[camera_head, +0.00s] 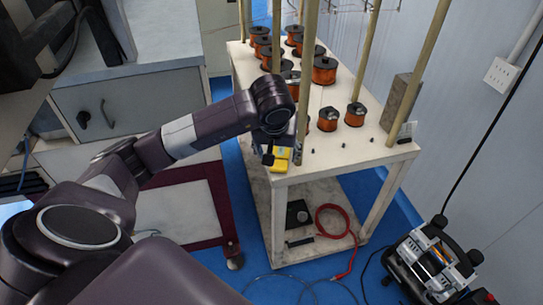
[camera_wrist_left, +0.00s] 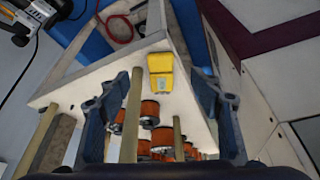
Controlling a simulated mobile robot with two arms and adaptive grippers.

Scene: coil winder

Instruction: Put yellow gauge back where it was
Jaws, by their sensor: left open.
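The yellow gauge (camera_head: 280,160) lies on the white table top near its front left corner in the head view. In the left wrist view the gauge (camera_wrist_left: 161,73), with a small greyish display, sits near the table edge, ahead of the spread fingers. My left gripper (camera_head: 283,143) is over that corner, right at the gauge, partly hiding it in the head view. In the wrist view the left gripper (camera_wrist_left: 166,82) is open, with nothing held between its fingers. Whether a finger touches the gauge cannot be told. My right gripper is not in view.
Several copper wire spools (camera_head: 325,70) stand on the table (camera_head: 350,155), among upright wooden posts (camera_head: 410,70). A black and silver machine (camera_head: 435,262) stands on the blue floor at right. Grey cabinets (camera_head: 135,100) are at left.

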